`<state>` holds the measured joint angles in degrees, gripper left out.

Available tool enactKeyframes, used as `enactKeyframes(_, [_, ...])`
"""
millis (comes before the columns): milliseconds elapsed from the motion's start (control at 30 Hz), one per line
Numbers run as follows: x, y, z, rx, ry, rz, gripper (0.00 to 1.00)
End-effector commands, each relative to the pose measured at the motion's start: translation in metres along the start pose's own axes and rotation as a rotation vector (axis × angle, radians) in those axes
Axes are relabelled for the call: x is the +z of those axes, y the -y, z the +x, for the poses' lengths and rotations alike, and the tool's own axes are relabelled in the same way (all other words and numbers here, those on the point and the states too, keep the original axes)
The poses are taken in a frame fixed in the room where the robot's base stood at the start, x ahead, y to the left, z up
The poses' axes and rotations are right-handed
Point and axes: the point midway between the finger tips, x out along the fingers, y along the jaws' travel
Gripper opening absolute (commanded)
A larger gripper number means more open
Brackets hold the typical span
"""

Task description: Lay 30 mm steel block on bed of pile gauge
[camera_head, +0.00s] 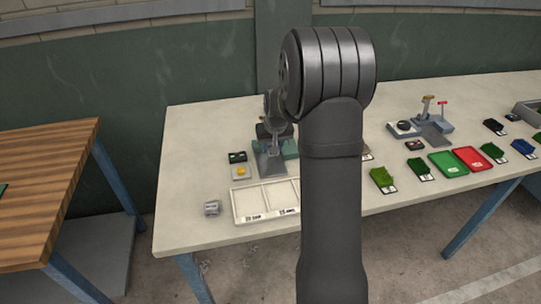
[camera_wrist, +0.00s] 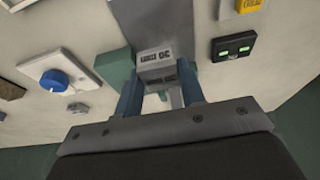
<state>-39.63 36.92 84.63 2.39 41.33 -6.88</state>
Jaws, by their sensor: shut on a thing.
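The steel block (camera_wrist: 157,57) is grey, with dark lettering that looks upside down in the wrist view. My gripper (camera_wrist: 158,80) is shut on it, one blue finger on each side. Beyond the block lies a grey strip (camera_wrist: 150,18) beside a green part (camera_wrist: 115,70). They appear to belong to the grey-and-green device (camera_head: 268,164) left of my arm in the head view, which may be the pile gauge. I cannot tell whether the block touches it. In the head view my arm hides much of this area, and the block cannot be made out.
A dark box with green lights (camera_wrist: 234,47) and a white plate with a blue knob (camera_wrist: 88,72) are nearby. Green and red trays (camera_head: 470,158) lie right.

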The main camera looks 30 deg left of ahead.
Motion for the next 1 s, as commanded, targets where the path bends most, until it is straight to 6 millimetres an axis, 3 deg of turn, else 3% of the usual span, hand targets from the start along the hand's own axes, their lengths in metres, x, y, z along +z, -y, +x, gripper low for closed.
enactKeyframes(233, [0.0, 0.006, 0.014, 0.0, 0.002, -0.001, 0.01])
enactKeyframes(467, [0.009, 0.006, 0.043, 0.0, 0.001, 0.0, 0.01])
enactKeyframes(833, [0.01, 0.006, 0.047, 0.0, 0.0, 0.0, 0.01])
enactKeyframes(867, [0.01, 0.006, 0.047, 0.0, 0.0, 0.0, 0.42])
enactKeyframes(933, [0.01, 0.006, 0.047, 0.0, 0.0, 0.0, 0.56])
enactKeyframes(1000, [0.01, 0.006, 0.047, 0.0, 0.001, 0.0, 0.58])
